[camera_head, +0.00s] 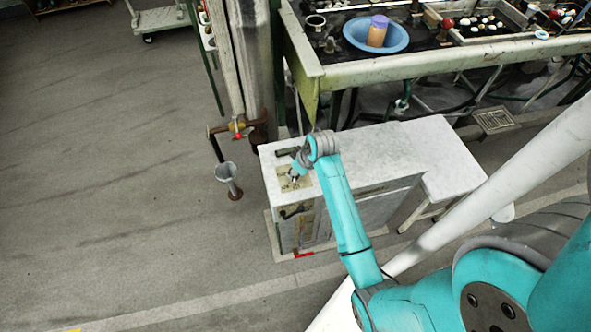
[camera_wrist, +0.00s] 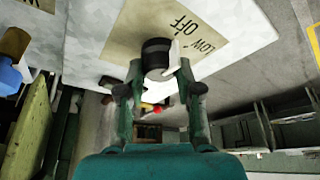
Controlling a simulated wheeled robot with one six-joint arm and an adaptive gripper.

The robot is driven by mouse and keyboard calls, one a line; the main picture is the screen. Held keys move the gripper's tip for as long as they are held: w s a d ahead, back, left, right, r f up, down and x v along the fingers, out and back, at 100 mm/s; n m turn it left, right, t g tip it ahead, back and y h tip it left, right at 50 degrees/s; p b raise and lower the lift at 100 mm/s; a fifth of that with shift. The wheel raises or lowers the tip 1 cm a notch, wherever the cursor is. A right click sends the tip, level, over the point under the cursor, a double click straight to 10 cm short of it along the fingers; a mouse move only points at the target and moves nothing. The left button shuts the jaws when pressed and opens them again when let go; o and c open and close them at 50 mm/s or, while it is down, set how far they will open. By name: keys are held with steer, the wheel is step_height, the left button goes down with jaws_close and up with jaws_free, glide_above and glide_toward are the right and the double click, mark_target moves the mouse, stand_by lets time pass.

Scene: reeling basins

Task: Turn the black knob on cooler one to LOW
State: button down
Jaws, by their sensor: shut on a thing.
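The black knob (camera_wrist: 157,53) stands on a tan label plate (camera_wrist: 125,35) on the top of a white cooler (camera_head: 365,150). The words OFF and LOW show upside down beside the knob in the wrist view. A white piece (camera_wrist: 174,58) sticks up at the knob's right side; I cannot tell which word the knob points to. My gripper (camera_wrist: 158,72) is shut on the knob, one finger on each side. In the head view my gripper (camera_head: 295,173) is over the tan plate (camera_head: 292,183) at the cooler's left end, and the knob cannot be made out.
A valve pipe with a grey funnel (camera_head: 228,173) stands left of the cooler. Behind it is a bench (camera_head: 400,70) with a blue basin (camera_head: 352,33) and trays. A white stool-like top (camera_head: 452,170) adjoins the cooler's right. The floor at left is clear.

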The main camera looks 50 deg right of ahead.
steer(key=m+h, duration=0.1)
steer(key=m, duration=0.3)
steer(key=shift+a, duration=0.2)
steer(key=shift+a+m+g+h, duration=0.1)
steer(key=shift+m+g+h, duration=0.3)
steer(key=shift+m+h, duration=0.75)
steer(key=shift+m+y, duration=0.35)
steer(key=shift+m, duration=0.2)
steer(key=c, duration=0.8)
jaws_free()
steer(key=shift+o, duration=0.2)
steer(key=v, duration=1.2)
steer(key=shift+f, duration=0.1)
